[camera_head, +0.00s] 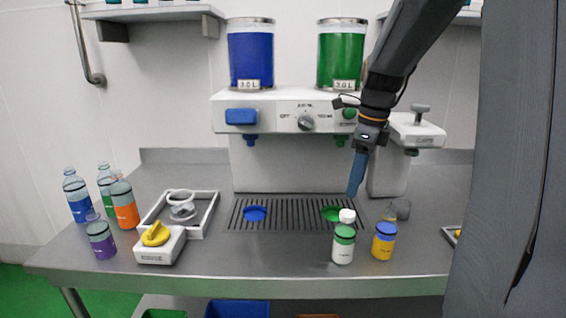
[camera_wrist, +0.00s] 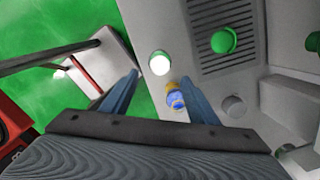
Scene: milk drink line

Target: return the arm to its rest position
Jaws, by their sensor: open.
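My arm reaches in from the upper right in the head view, and my gripper (camera_head: 356,188) hangs above the counter near the green side of the dispenser. In the wrist view, the two blue fingers of my gripper (camera_wrist: 158,90) stand well apart with nothing held between them. A white-capped bottle with a green band (camera_head: 343,240) stands upright below the gripper; its white cap (camera_wrist: 160,64) shows between the fingers in the wrist view. A yellow bottle with a blue cap (camera_head: 383,242) stands to its right.
The dispenser (camera_head: 290,140) carries a blue tank (camera_head: 251,55) and a green tank (camera_head: 341,55) above a drip grate (camera_head: 290,213). Several bottles stand at the left, near a white tray (camera_head: 210,205) and a yellow-knobbed device (camera_head: 160,246). A clear cup (camera_head: 402,209) stands at the right. The middle front counter is clear.

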